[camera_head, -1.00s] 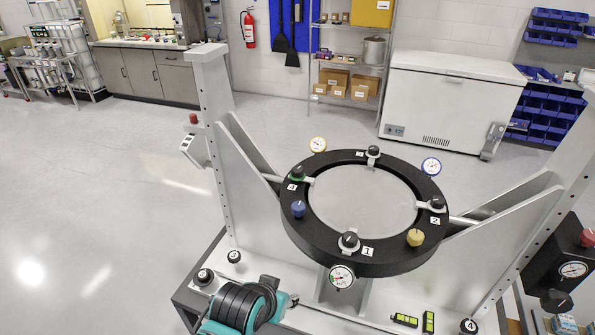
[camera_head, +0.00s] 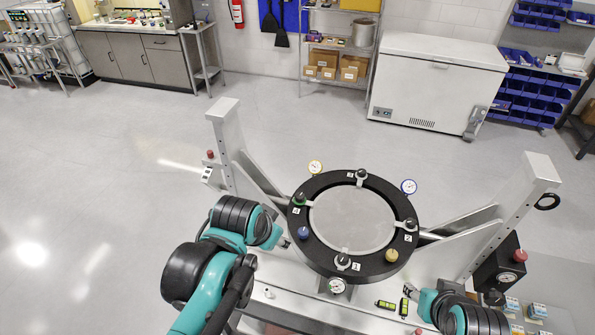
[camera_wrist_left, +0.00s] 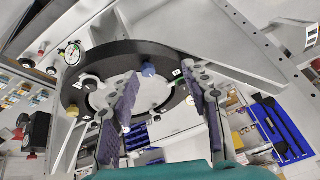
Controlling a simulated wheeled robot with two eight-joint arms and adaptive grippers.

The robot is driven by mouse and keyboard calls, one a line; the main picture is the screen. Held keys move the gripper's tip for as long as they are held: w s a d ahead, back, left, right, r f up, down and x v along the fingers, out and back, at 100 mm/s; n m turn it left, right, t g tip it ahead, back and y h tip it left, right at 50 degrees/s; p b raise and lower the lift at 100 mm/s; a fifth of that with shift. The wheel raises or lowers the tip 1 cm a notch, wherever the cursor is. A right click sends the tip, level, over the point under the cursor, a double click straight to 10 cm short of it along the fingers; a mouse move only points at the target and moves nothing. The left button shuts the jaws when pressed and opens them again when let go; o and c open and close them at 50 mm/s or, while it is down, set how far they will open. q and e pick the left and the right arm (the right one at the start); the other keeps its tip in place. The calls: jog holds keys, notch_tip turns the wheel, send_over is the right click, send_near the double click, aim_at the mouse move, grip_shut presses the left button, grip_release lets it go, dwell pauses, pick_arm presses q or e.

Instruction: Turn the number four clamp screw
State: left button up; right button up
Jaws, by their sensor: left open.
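The black ring fixture (camera_head: 330,272) holds a round mirror (camera_head: 350,218). The number four clamp screw (camera_head: 299,200) is a dark knob with green at its base, on the ring's left beside the label 4 (camera_head: 296,211). My left gripper (camera_head: 284,243) is just outside the ring's left edge, below that screw and near the blue knob (camera_head: 304,232). In the left wrist view the purple-padded fingers (camera_wrist_left: 160,75) are spread with nothing between them. The label 4 (camera_wrist_left: 177,72) shows by the right finger, which seems to hide the screw. My right gripper (camera_head: 409,291) is low right, small and unclear.
Clamp screws 1 (camera_head: 343,261), 2 (camera_head: 410,225) and 3 (camera_head: 361,174) ring the mirror, with a yellow knob (camera_head: 391,256) and dial gauges (camera_head: 336,286) around the edge. White uprights (camera_head: 228,145) flank it. Small green levels (camera_head: 386,305) lie in front. The floor beyond is clear.

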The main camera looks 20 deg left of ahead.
pick_arm(q)
jog(key=w+r+m+g, duration=0.35)
jog(key=w+m, duration=0.35)
jog(key=w, duration=0.4)
jog(key=m+g, duration=0.2)
jog(key=m, duration=0.8)
send_over(300, 195)
notch_tip(300, 195, down, 5)
jog(key=shift+s, duration=0.1)
jog(key=shift+f, duration=0.2)
notch_tip(300, 195, down, 8)
jog(key=shift+r+p, duration=0.2)
jog(key=shift+p, duration=0.1)
grip_shut()
